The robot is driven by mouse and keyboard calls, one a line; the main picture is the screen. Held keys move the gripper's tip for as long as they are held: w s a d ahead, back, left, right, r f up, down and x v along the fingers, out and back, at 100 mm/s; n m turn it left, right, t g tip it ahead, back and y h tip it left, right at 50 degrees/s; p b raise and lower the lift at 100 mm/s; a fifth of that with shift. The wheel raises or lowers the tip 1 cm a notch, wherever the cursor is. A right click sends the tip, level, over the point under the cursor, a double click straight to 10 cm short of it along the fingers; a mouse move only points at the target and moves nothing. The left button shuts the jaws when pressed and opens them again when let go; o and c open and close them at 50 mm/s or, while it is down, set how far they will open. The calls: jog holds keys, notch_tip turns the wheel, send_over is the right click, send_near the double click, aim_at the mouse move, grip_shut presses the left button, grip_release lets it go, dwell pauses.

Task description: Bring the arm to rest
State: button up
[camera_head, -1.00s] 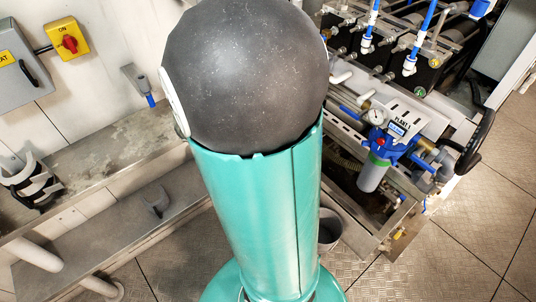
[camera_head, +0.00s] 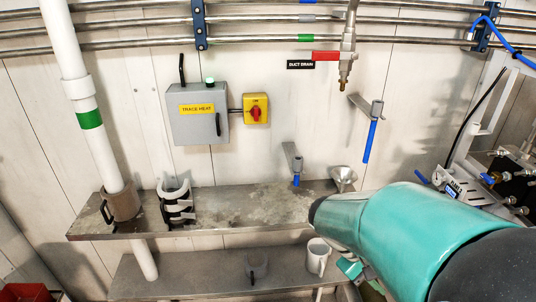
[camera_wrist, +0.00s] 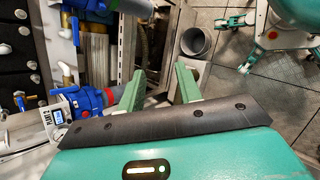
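My gripper (camera_wrist: 160,84) shows in the wrist view. Its two green fingers stand apart with nothing held between them. Past the fingertips are metal framing and floor. In the head view my teal and black arm (camera_head: 420,235) fills the lower right corner, slanting left in front of the shelf ends.
A metal shelf (camera_head: 240,211) and a lower shelf (camera_head: 200,279) run along the wall. A white mug (camera_head: 317,262) and a funnel (camera_head: 343,177) are close to my arm. The wrist view shows blue-fitted equipment (camera_wrist: 88,100) left and a grey bucket (camera_wrist: 196,41).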

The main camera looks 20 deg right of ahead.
jog(key=w+a+r+t+y, duration=0.2)
jog(key=a+r+t, duration=0.1)
jog(key=a, duration=0.4)
jog(key=w+a+r+t+y, duration=0.2)
jog(key=a+r+t, duration=0.1)
jog(key=a, duration=0.5)
jog(key=w+a+r+t+y, duration=0.1)
jog(key=a+r+t+y, duration=0.1)
jog(key=a+r+t, duration=0.2)
jog(key=a, duration=0.3)
jog(key=shift+w+a+t+y, duration=0.25)
jog(key=shift+w+t+y, duration=0.15)
jog(key=shift+d, duration=0.15)
